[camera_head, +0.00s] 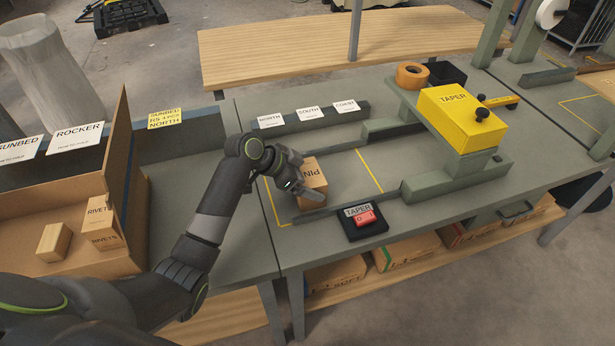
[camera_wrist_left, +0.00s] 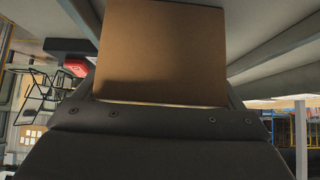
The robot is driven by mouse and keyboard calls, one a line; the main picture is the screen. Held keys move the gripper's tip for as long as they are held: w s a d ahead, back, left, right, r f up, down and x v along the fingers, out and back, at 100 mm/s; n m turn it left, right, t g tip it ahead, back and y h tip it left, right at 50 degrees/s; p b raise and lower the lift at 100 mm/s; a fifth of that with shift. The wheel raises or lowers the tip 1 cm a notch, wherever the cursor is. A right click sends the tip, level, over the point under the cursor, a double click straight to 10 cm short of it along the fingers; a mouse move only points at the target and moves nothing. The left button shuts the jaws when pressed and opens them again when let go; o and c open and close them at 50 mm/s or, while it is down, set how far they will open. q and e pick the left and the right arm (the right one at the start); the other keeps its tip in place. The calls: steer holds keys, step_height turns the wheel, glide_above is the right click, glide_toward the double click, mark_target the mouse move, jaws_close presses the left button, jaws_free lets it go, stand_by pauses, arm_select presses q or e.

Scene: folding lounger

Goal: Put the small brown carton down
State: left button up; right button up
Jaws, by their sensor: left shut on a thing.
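The small brown carton (camera_head: 313,177), marked PIN, is at the left end of the taper bench, inside the yellow-outlined area. My left gripper (camera_head: 303,192) is shut on it, with one finger showing along its near side. The carton fills the upper middle of the left wrist view (camera_wrist_left: 163,52). I cannot tell whether its underside touches the bench top. My right gripper is in neither view.
A yellow taper machine (camera_head: 462,117) stands to the right on green rails. A red-buttoned switch box (camera_head: 365,222) sits near the front edge. An open carton (camera_head: 110,262) with small RIVETS boxes (camera_head: 101,224) is at left. Bench surface right of the carton is clear.

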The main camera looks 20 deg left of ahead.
arm_select(q)
steer(key=o, duration=1)
steer(key=v, duration=0.7)
steer(key=shift+r+b, duration=0.25)
steer(key=shift+b, duration=0.05)
steer(key=shift+s+a+f, duration=0.1)
steer(key=shift+s, duration=0.05)
